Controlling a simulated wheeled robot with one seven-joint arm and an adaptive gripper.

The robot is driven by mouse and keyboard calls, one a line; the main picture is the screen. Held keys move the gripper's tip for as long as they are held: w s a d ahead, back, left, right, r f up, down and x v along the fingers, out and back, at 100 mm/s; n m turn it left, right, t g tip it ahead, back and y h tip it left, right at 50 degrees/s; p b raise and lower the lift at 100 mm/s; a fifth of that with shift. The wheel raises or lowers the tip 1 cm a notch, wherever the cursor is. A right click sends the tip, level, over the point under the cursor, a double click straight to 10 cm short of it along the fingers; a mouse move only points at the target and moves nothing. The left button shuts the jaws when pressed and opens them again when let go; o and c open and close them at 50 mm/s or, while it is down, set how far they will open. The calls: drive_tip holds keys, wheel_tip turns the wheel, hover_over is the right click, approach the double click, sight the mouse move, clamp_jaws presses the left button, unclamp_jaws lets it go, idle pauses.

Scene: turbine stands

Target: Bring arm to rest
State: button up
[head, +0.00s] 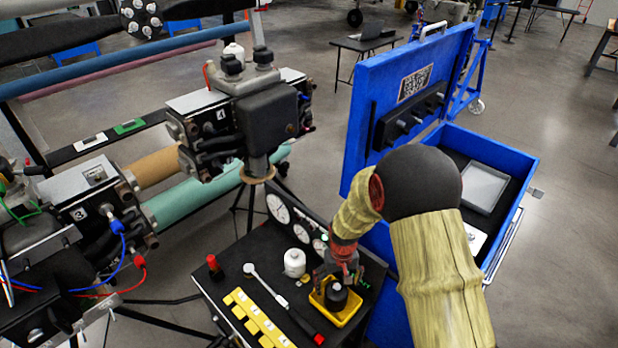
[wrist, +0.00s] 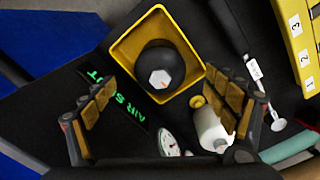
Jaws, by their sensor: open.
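My arm reaches from the lower right over a black cart top (head: 215,285) in the head view. My gripper (head: 342,272) hangs over the cart beside a yellow bin (head: 350,318). In the wrist view my gripper (wrist: 163,82) has its fingers spread wide, with nothing held between them. The yellow bin (wrist: 127,45) lies beyond the fingertips with a black round part (wrist: 160,62) in it, topped by a light hexagonal face. A white bottle (wrist: 209,127) is close to the right finger; whether they touch, I cannot tell.
The cart carries a yellow numbered rack (head: 255,318), a long red-handled tool (head: 283,303), a red-topped item (head: 214,266) and upright gauges (head: 279,208). An open blue case (head: 512,150) stands right of it. Engine stands (head: 262,100) fill the left.

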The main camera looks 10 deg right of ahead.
drive_tip(key=s+r+t+b, duration=0.2)
drive_tip(key=s+r+b, duration=0.3)
drive_tip(key=s+r, duration=0.6)
drive_tip(key=s+r+t+b, duration=0.3)
drive_tip(key=s+r+b, duration=0.2)
drive_tip(key=s+r, duration=0.6)
wheel_tip(320, 180, up, 5)
drive_tip(key=shift+t+b, duration=0.3)
